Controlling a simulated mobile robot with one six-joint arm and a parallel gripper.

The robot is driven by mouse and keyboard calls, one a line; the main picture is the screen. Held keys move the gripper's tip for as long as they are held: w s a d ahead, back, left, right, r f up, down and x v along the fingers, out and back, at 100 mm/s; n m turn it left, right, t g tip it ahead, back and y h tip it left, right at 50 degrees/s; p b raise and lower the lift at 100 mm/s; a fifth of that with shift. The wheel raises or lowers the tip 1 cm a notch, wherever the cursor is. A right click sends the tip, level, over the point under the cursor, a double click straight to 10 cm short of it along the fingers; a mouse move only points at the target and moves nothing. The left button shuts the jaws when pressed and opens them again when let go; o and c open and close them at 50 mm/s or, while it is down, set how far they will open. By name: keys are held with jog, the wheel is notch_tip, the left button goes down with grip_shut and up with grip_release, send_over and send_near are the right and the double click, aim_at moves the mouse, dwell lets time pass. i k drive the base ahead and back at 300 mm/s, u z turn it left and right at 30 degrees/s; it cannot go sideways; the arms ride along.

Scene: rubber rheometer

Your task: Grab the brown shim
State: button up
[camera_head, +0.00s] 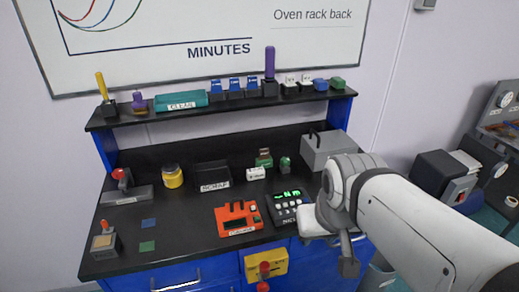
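A small brown piece (265,151) sits on or just behind a green block near the back of the black bench top. It may be the brown shim, but it is too small to be sure. My gripper (348,266) hangs at the bench's right front edge, well to the right of and nearer than the brown piece. It holds nothing that I can make out. My arm hides part of it, and I cannot see how far apart its fingers are.
A grey box (318,152) stands at the back right. A loaded shelf (222,106) runs above. The bench's front middle-left is mostly clear.

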aim_at(264, 154)
jog(key=u, duration=1.85)
jog(key=k, duration=0.75)
jog(key=z, duration=0.95)
jog(key=i, duration=1)
